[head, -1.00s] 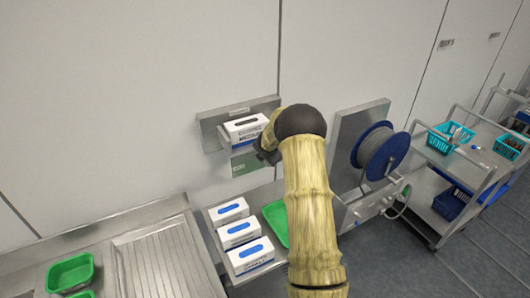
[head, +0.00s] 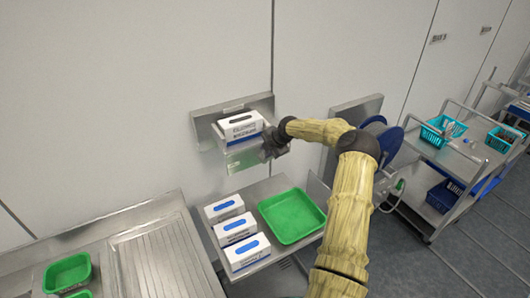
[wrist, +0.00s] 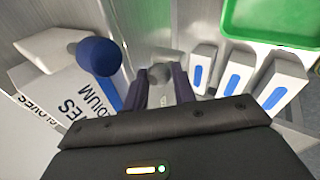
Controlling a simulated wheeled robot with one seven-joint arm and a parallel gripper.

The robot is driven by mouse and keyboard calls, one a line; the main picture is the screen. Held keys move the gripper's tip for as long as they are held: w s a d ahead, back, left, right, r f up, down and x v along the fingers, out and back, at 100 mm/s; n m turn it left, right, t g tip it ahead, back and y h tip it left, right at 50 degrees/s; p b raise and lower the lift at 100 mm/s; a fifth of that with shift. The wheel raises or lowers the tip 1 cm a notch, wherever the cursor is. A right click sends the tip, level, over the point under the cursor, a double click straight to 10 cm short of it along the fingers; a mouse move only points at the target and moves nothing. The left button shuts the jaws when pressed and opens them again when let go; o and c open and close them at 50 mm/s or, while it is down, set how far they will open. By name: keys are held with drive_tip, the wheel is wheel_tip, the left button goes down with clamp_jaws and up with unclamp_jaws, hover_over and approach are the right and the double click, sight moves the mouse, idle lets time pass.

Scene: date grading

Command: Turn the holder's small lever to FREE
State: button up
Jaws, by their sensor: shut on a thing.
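The holder (head: 203,129) is a metal bracket on the wall with a white glove box (head: 240,125) in it and a greenish plate below. My gripper (head: 274,145) is at the holder's lower right side. In the wrist view, my gripper (wrist: 162,92) has its two dark fingers on either side of a small grey knob (wrist: 159,73), which looks like the small lever's end, and is shut on it. A larger blue rounded knob (wrist: 99,57) on a pale stem stands left of the fingers, in front of the box. No FREE mark is readable.
Below are several white boxes with blue openings (head: 239,251) and an empty green tray (head: 292,216) on a metal shelf. A blue hose reel (head: 383,140) is on the right behind my arm. A trolley (head: 460,165) with baskets stands farther right.

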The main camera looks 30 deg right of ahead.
drive_tip(key=shift+d+f+m+y+b, duration=0.2)
drive_tip(key=shift+d+m+y+b, duration=0.2)
drive_tip(key=shift+d+y+b, duration=0.45)
drive_tip(key=shift+a+y, duration=0.25)
drive_tip(key=o, duration=0.7)
drive_tip(key=shift+b+v, duration=3.85)
drive_tip(key=shift+v, duration=4.85)
drive_tip(key=shift+w, duration=0.1)
drive_tip(key=shift+c, duration=0.2)
